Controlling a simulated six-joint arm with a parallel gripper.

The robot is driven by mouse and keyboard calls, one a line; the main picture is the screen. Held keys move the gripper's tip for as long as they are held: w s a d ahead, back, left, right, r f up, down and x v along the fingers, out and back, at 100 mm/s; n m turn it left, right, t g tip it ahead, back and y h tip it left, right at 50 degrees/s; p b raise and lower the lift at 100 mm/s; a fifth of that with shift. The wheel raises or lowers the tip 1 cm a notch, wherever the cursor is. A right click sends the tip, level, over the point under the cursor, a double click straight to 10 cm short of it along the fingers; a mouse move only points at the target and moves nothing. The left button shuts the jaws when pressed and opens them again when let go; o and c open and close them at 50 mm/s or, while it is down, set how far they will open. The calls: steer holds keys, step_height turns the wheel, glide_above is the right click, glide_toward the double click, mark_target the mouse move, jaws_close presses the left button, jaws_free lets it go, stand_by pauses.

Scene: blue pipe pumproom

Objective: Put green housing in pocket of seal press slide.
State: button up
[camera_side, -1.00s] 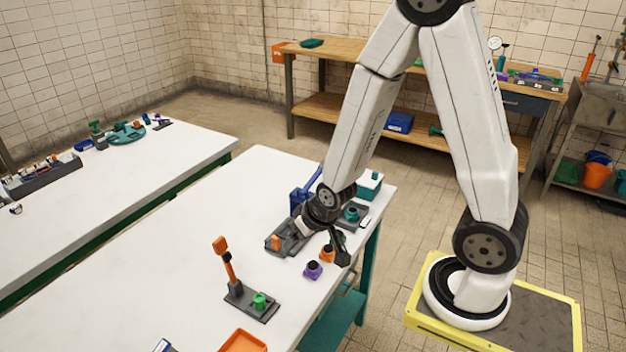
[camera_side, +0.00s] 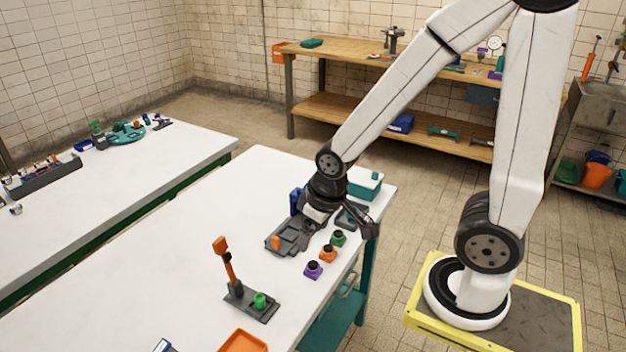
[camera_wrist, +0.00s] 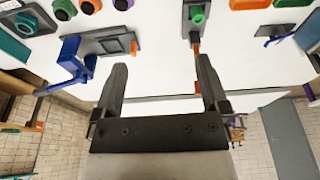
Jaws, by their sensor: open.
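The green housing (camera_side: 338,238) stands on the white table near its right edge, at the far end of a short row with an orange and a purple housing. It also shows at the top left of the wrist view (camera_wrist: 64,8). A grey base with a blue lever (camera_wrist: 70,58), which looks like the seal press, stands beside the row; its grey slide (camera_side: 287,238) carries an orange knob. My gripper (camera_wrist: 160,64) is open and empty, above the press and housings, and hides part of the press in the side view.
The orange housing (camera_side: 328,253) and purple housing (camera_side: 313,270) stand close to the green one. An orange-levered fixture (camera_side: 250,300) with a green part stands nearer the camera, by an orange tray (camera_side: 243,342). A teal box (camera_side: 366,186) stands behind. The table's left side is clear.

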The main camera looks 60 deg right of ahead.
steer(key=m+t+y, duration=0.3)
steer(key=m+y, duration=0.4)
steer(key=m, duration=1.9)
glide_toward(340, 232)
steer(key=a, duration=0.1)
steer(key=w+a+f, duration=0.1)
steer(key=shift+a+f, duration=0.3)
steer(key=shift+a, duration=0.05)
steer(key=shift+d+f+m+t, duration=0.25)
steer(key=shift+d+m+t, duration=0.05)
steer(key=shift+d, duration=0.15)
steer(key=shift+x, duration=1.3)
steer(key=shift+x, duration=2.6)
steer(key=shift+d, duration=0.1)
